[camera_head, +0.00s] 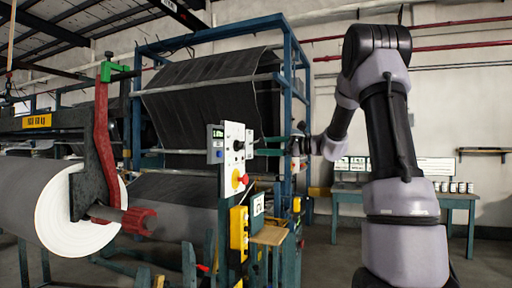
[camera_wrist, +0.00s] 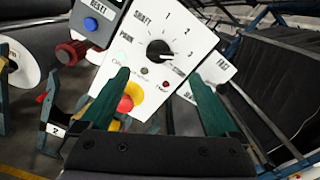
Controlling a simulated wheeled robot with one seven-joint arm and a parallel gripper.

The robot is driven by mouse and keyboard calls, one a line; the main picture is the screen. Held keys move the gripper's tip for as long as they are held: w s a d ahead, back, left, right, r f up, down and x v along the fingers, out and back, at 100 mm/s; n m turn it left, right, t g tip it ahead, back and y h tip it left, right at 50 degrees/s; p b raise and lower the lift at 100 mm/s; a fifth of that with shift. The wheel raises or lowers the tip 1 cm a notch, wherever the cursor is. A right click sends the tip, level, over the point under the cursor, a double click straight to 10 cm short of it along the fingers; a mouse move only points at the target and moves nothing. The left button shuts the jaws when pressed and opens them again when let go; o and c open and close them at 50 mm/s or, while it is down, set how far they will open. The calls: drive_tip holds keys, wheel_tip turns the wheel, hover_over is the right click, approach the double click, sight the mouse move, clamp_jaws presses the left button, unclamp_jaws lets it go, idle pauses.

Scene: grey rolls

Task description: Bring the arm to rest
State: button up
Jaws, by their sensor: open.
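My gripper (camera_head: 260,146) is open, its two green fingers pointing left at the white control panel (camera_head: 234,158) in the head view. In the wrist view my gripper (camera_wrist: 159,73) has its fingers spread wide, with nothing held between them. The panel (camera_wrist: 185,30) lies ahead, tilted in that view. Its black rotary knob (camera_wrist: 160,49) sits just beyond and between the fingertips. A red button on a yellow base (camera_wrist: 131,97) is near the left finger. Whether a fingertip touches the panel cannot be told. My arm reaches across from the right in the head view.
A large grey roll (camera_head: 27,205) with a white end is at the left, beside a red lever (camera_head: 103,135). A blue frame (camera_head: 290,70) holds dark sheeting (camera_head: 205,100) behind the panel. A table with cans (camera_head: 457,187) stands at the right. Open floor lies around the table.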

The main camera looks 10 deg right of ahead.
drive_tip(key=shift+v, duration=0.8)
